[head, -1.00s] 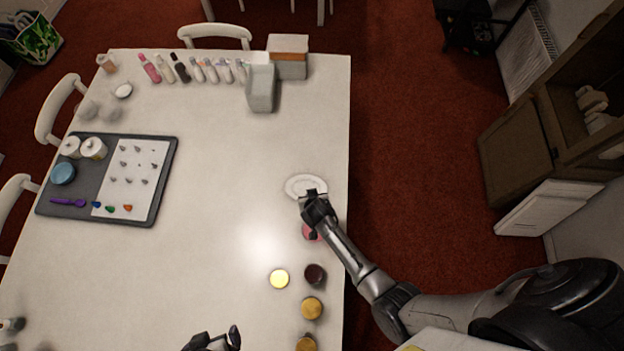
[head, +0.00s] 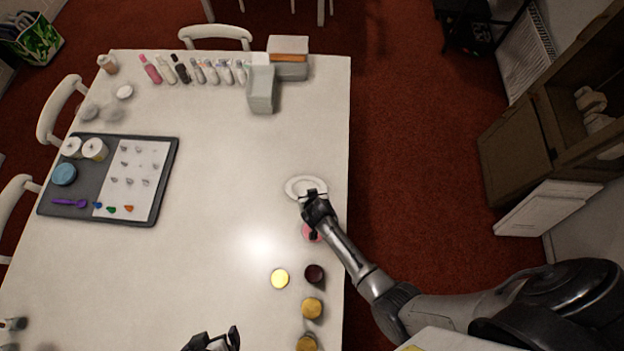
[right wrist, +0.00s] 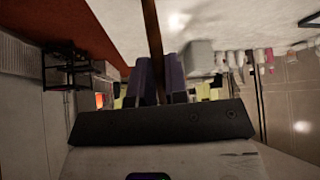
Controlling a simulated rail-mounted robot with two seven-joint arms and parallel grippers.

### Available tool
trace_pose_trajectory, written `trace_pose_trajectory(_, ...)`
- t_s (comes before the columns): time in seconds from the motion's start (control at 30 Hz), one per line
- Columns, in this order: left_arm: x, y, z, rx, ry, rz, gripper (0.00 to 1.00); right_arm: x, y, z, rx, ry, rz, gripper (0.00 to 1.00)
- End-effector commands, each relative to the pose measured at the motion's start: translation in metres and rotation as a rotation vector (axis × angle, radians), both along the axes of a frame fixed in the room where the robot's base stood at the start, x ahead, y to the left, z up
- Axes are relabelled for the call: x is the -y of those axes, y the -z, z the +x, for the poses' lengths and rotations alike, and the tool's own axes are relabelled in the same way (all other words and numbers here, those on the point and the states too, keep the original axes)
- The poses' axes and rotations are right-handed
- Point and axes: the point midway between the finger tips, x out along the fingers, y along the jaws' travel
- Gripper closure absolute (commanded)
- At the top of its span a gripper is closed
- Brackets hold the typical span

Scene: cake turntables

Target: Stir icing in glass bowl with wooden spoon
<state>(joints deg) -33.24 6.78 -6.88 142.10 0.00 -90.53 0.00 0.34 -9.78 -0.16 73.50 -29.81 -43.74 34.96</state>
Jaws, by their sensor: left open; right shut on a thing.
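A round white dish (head: 293,185) sits near the right edge of the table; I cannot tell if it is the glass bowl, or make out icing. My right gripper (head: 313,196) is over its near side and hides part of it. In the right wrist view my right gripper (right wrist: 158,76) is shut on a thin brown stick (right wrist: 152,32), which looks like the handle of the wooden spoon. The spoon's far end is not clear in either view. My left gripper (head: 218,337) is open and empty at the bottom of the head view.
A pink item (head: 308,232) is partly under my right arm. A grey tray (head: 75,185) lies left; bottles (head: 181,69) and boxes (head: 261,90) stand at the back. The middle of the table is clear.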

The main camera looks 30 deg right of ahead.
Motion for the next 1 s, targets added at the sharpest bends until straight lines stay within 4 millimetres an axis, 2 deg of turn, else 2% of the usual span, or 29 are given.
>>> trace_pose_trajectory(0.13, 0.002, -0.005, 0.000, -0.001, -0.004, -0.005, 0.03, 0.000, -0.006, 0.000, 0.001, 0.000, 0.000, 1.00)
trace_pose_trajectory(0.33, 0.002, -0.027, 0.000, -0.001, -0.004, -0.005, 0.03, 0.000, -0.030, 0.000, 0.001, -0.001, 0.000, 1.00)
trace_pose_trajectory(0.67, -0.001, -0.021, 0.000, -0.001, 0.002, 0.003, 0.03, 0.000, -0.049, 0.000, 0.001, 0.001, 0.000, 1.00)
trace_pose_trajectory(1.0, -0.002, -0.021, 0.000, -0.001, 0.006, 0.008, 0.03, 0.000, -0.050, 0.000, 0.000, 0.000, 0.000, 1.00)
